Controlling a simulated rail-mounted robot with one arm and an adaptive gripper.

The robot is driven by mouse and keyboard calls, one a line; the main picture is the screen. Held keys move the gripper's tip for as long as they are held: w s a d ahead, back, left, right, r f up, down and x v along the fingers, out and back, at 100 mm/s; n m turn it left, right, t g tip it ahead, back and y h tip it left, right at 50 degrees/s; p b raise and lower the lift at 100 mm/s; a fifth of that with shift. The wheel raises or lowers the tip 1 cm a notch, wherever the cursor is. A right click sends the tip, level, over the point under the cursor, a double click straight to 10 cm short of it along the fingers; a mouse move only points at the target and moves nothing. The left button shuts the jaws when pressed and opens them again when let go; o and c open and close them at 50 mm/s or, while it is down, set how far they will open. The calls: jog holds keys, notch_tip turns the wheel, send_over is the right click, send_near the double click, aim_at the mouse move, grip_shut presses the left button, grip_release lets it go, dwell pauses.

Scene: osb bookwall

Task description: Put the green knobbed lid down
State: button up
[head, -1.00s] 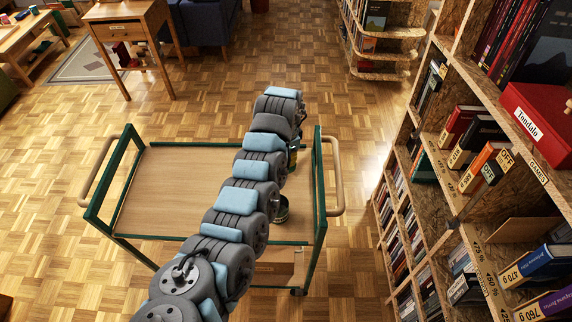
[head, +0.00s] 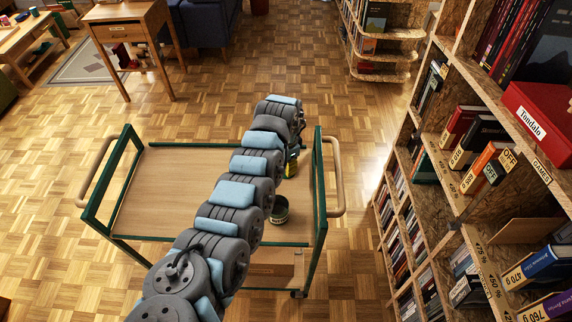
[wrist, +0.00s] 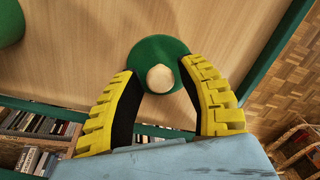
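The green lid (wrist: 150,51) is a round disc with a pale, rounded knob (wrist: 160,79). In the wrist view it lies on the light wooden top of the trolley (wrist: 90,55). My gripper (wrist: 158,72) has its two yellow, ribbed fingers spread either side of the knob, with a visible gap on both sides. It is open and holds nothing. In the head view the gripper (head: 291,169) is over the trolley's right part, largely hidden by my arm, and the lid cannot be made out.
A round green container (head: 278,209) stands on the trolley near its right side. The trolley has a green frame and a wooden handle (head: 335,177) at the right. A tall bookshelf (head: 455,205) stands to the right. The trolley's left half (head: 165,190) is clear.

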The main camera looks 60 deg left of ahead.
dwell(0.3)
notch_tip(320, 180, up, 12)
jog(key=p, duration=0.2)
jog(key=shift+r, duration=0.15)
dwell(0.3)
dwell(0.5)
